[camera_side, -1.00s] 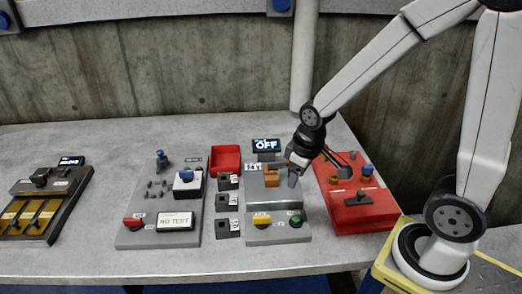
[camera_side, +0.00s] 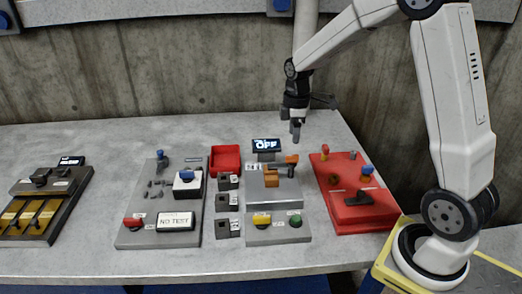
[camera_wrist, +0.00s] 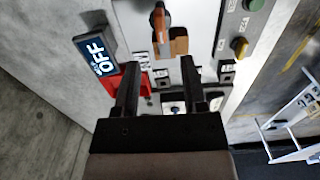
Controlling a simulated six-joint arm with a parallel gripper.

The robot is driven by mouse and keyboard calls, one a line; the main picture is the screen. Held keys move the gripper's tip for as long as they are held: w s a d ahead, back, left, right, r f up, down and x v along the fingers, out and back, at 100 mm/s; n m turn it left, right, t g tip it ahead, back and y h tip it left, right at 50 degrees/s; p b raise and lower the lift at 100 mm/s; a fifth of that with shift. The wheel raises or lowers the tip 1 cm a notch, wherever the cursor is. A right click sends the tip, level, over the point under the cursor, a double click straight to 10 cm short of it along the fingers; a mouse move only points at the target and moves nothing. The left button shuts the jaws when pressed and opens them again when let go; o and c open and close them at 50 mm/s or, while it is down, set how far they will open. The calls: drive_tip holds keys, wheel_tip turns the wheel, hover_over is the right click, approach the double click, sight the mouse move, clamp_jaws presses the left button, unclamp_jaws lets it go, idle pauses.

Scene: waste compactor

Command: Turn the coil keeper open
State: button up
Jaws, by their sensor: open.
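A grey box unit (camera_side: 286,196) on the table carries an orange handle (camera_side: 291,159) at its back and a tan-orange block (camera_side: 271,178) on its top. I cannot tell for sure which of these is the coil keeper. In the wrist view the orange handle (camera_wrist: 161,22) and the tan block (camera_wrist: 180,42) stand side by side, beyond my fingertips. My gripper (camera_side: 296,132) hangs above and behind the unit, apart from it. In the wrist view my gripper (camera_wrist: 160,65) has its two fingers spread, with nothing held between them.
A display reading OFF (camera_side: 266,145) stands behind the unit, near my gripper. A red tray (camera_side: 225,159) is to the left and a red panel with knobs (camera_side: 360,212) to the right. A yellow button (camera_side: 262,220) and a green one (camera_side: 295,220) are at the front.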

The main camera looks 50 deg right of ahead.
sight(292, 155)
drive_tip(key=shift+f, duration=0.1)
drive_tip(key=shift+f, duration=3.8)
clamp_jaws()
